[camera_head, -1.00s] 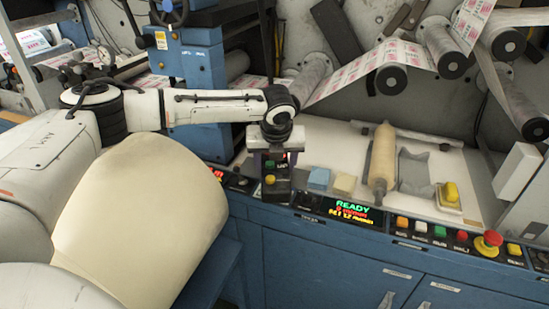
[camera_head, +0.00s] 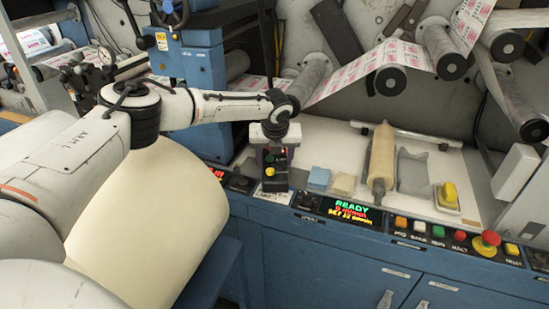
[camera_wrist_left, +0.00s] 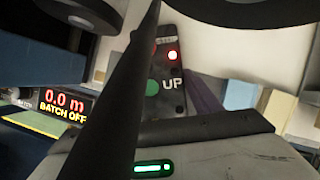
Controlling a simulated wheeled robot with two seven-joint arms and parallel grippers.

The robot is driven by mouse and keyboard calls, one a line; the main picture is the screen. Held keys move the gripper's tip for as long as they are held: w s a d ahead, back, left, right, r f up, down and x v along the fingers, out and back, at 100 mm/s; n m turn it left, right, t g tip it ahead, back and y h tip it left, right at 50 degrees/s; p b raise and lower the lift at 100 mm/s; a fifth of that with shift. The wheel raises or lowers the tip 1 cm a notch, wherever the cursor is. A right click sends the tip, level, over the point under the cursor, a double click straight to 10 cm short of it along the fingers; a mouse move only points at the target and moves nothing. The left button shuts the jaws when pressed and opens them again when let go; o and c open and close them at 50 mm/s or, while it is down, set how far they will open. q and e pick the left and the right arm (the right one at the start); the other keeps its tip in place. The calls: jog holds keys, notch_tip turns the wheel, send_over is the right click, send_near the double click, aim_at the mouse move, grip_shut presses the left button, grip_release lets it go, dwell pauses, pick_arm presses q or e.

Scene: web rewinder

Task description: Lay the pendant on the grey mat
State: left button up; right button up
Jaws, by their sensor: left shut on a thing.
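The pendant (camera_head: 271,182) is a dark, narrow control box with small coloured buttons. It hangs below my left gripper (camera_head: 274,148), which is shut on it, near the front edge of the machine's white bed. In the left wrist view the pendant (camera_wrist_left: 162,100) shows a green button marked UP and a red light; a dark finger and cable-like shape cover part of it. A flat grey piece (camera_head: 412,172) with uneven edges lies on the bed to the right; I cannot tell whether it is the mat. My right gripper is not in view.
On the bed (camera_head: 330,150) are a blue block (camera_head: 319,178), a cream block (camera_head: 343,184), a tan roller (camera_head: 381,160) and a yellow-handled tool (camera_head: 449,194). A control panel with a lit display (camera_head: 352,211) and a red stop button (camera_head: 487,241) runs along the front.

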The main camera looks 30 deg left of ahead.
pick_arm(q)
jog(key=o, duration=1.6)
jog(key=shift+s, duration=0.1)
jog(key=v, duration=1.2)
